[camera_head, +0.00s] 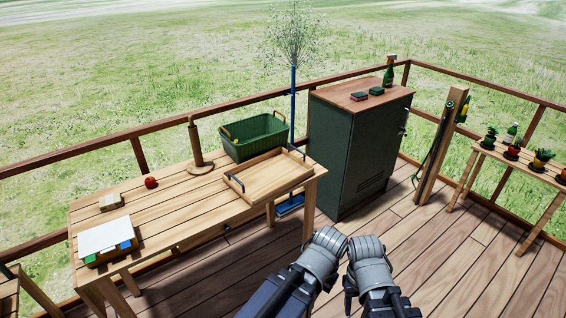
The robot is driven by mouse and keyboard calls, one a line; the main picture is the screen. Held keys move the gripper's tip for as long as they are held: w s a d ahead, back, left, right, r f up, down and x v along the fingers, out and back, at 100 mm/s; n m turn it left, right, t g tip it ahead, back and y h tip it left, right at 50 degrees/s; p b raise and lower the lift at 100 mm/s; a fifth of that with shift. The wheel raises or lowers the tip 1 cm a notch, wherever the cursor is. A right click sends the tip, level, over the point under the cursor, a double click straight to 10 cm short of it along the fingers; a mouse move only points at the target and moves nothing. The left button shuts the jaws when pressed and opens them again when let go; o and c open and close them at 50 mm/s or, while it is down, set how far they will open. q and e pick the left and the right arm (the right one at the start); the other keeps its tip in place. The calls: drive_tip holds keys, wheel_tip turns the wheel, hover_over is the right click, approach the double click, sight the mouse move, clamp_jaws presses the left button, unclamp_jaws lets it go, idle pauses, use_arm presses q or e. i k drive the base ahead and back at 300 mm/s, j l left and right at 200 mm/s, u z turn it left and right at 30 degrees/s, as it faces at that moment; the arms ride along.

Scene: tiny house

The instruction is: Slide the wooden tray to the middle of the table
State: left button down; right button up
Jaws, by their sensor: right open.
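The wooden tray (281,189) lies flat and empty on the right end of the slatted wooden table (182,208), close to the table's right edge. It has a dark handle on its left end and another on its right end. My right gripper (368,250) is open, low in the view, off the table to the right and below the tray. My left gripper (326,240) is beside it, also clear of the table; its fingers cannot be made out. Neither touches the tray.
A green crate (262,143) stands behind the tray, with a wooden stand (197,150) to its left. A tomato (151,182), a small wooden block (111,201) and a paper-topped box (104,238) are at the table's left. The table's middle is clear. A green cabinet (350,150) stands right.

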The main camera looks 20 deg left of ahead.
sight(259, 179)
drive_tip(key=i+u, duration=0.15)
drive_tip(key=i, duration=0.35)
drive_tip(key=i+u, duration=0.15)
drive_tip(key=i, duration=0.4)
drive_tip(key=i+l+u, duration=0.15)
drive_tip(key=i, duration=0.35)
drive_tip(key=i+l+u, duration=0.15)
drive_tip(key=i, duration=0.35)
